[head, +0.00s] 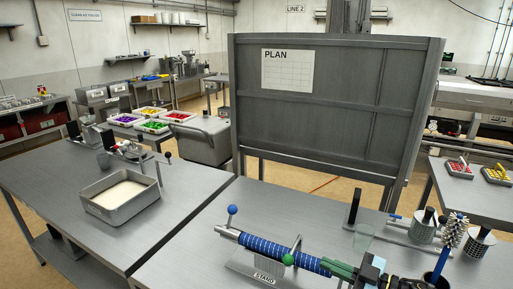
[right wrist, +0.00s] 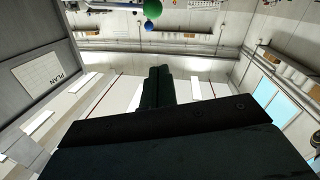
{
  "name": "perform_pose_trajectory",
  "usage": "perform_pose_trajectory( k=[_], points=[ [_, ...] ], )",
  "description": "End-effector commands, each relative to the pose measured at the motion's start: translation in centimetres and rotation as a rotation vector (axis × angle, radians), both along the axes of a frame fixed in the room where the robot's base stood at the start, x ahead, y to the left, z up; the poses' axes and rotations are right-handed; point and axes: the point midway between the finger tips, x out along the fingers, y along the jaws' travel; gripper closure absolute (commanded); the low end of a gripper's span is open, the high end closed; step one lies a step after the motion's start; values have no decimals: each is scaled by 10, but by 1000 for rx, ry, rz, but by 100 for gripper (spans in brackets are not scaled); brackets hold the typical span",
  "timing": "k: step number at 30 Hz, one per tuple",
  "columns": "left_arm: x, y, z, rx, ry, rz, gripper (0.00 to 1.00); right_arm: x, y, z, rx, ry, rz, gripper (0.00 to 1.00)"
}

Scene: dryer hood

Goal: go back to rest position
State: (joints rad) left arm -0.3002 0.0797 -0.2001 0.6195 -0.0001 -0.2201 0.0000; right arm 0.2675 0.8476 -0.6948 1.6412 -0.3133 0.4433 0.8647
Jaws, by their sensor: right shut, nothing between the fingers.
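My right gripper (head: 336,267) comes in from the lower right in the head view. Its dark green fingers are shut and empty, beside the right end of a blue ribbed tube (head: 265,248). I cannot tell whether they touch it. In the right wrist view the shut fingers (right wrist: 158,72) point up the picture. Beyond them show a green ball (right wrist: 152,8) and a blue ball (right wrist: 149,26). My left gripper is not in view.
The tube lies over a stand (head: 262,277) on the near table. A metal tray (head: 100,212) sits on the left table. Cups and brushes (head: 422,228) crowd the right side. A large grey board (head: 330,120) stands behind. The left table's front is clear.

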Motion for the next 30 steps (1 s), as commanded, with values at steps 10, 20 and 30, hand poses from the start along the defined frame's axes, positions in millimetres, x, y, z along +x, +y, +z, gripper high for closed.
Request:
perform_pose_trajectory(
  k=[10, 20, 30],
  points=[
    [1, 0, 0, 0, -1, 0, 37, -22, 29, -28, -21, 187, -493, 100],
    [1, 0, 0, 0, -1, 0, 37, -116, 0, -77, -233, 643, -801, 100],
    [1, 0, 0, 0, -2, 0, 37, -217, -18, -98, -420, 1019, -839, 100]
  ],
)
